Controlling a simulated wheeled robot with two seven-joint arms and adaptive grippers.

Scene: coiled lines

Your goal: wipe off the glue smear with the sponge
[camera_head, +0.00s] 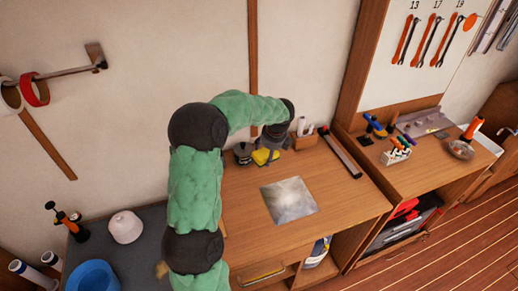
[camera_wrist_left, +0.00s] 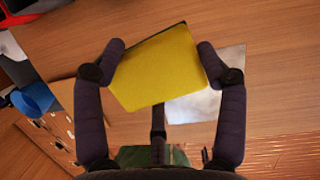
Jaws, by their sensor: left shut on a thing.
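A yellow sponge (camera_wrist_left: 160,68) is held between the two fingers of my left gripper (camera_wrist_left: 160,60) in the left wrist view. In the head view the sponge (camera_head: 264,157) shows under my left gripper (camera_head: 268,146), near the back of the wooden table. The glue smear (camera_head: 289,200) is a cloudy whitish patch on a pale square sheet on the table, in front and to the right of the sponge. Part of that square (camera_wrist_left: 205,100) shows behind the sponge in the left wrist view. My right gripper is not in view.
A dark round container (camera_head: 243,153) stands left of the sponge. A small wooden box (camera_head: 304,140) with white items and a long dark bar (camera_head: 340,152) lie at the back right. The table (camera_head: 345,200) is clear around the square.

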